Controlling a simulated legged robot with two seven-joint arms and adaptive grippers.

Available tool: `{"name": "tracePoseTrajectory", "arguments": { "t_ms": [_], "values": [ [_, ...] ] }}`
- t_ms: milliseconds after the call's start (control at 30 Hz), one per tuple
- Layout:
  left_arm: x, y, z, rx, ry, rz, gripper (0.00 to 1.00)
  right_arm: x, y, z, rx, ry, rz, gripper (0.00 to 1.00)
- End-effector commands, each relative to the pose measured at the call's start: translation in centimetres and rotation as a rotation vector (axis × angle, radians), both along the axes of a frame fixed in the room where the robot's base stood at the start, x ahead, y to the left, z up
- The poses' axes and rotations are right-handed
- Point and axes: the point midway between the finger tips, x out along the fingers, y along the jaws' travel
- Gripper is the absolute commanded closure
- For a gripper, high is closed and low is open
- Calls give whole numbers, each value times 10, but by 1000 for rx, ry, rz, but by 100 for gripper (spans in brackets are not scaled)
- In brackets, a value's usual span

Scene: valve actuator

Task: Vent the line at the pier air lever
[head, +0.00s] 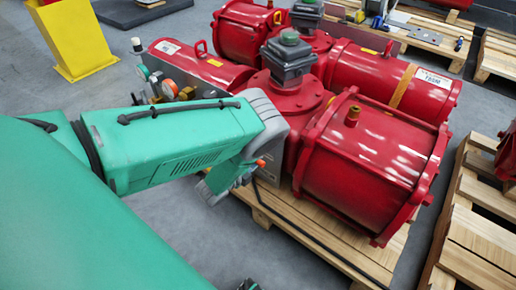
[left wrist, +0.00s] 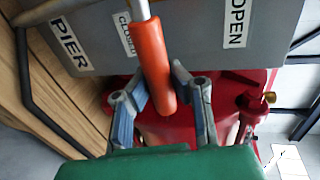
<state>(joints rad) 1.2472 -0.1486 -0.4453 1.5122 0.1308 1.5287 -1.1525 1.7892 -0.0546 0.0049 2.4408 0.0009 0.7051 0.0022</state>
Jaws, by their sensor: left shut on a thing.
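The pier air lever has an orange grip (left wrist: 153,62) on a pale metal rod and stands out from a grey panel (left wrist: 200,28) in the left wrist view. The panel carries the labels PIER, CLOSED and OPEN. The rod crosses between CLOSED and OPEN, close beside CLOSED. My left gripper (left wrist: 160,88) is shut on the orange grip, with one finger on each side. In the head view my left arm reaches to the near side of the red actuator (head: 365,155), and its wrist hides the panel and most of the lever. My right gripper is not clearly seen.
The actuator stands on a wooden pallet (head: 285,222). More red cylinders (head: 385,82) and a dark grey box (head: 286,58) lie behind my wrist. Another pallet (head: 470,235) is at the right. A yellow stand (head: 75,40) is at the far left on grey floor.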

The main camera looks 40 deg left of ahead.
Motion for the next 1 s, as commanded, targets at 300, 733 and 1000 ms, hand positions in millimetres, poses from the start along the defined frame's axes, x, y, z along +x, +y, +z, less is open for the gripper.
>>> {"name": "tracePoseTrajectory", "arguments": {
  "t_ms": [300, 733, 1000],
  "values": [
    [-7, -1, -8, 11, 22, 0, 100, 0, 0, -1, 0, 0, 0, 60],
    [-4, 0, -5, 10, 13, 2, 61, 0, 0, -1, 0, 0, 0, 60],
    [-20, 1, 0, 11, 13, 4, 61, -1, 0, 0, 0, -2, 0, 60]
  ]
}}
